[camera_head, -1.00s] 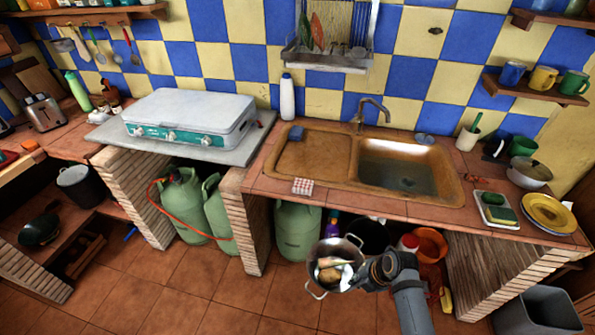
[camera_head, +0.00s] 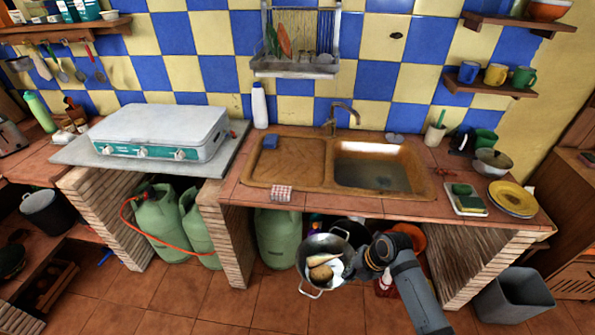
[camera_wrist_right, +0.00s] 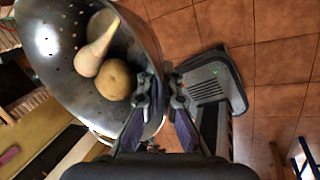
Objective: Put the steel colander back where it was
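The steel colander (camera_head: 312,280) hangs in front of the sink counter in the head view, with vegetables in it. In the right wrist view the colander (camera_wrist_right: 58,75) fills the upper left, its perforated wall tilted, holding a round potato (camera_wrist_right: 113,80) and a long pale vegetable (camera_wrist_right: 97,45). My right gripper (camera_wrist_right: 160,88) is shut on the colander's rim; in the head view the same gripper (camera_head: 362,268) is at the colander's right side. My left gripper is not in view.
The brick counter (camera_head: 330,203) holds a sink (camera_head: 372,172), a checked cloth (camera_head: 281,193), a sponge tray (camera_head: 465,199) and yellow plates (camera_head: 512,197). Green gas bottles (camera_head: 160,225) stand below. A grey bin (camera_head: 513,297) is at the lower right. Floor in front is clear.

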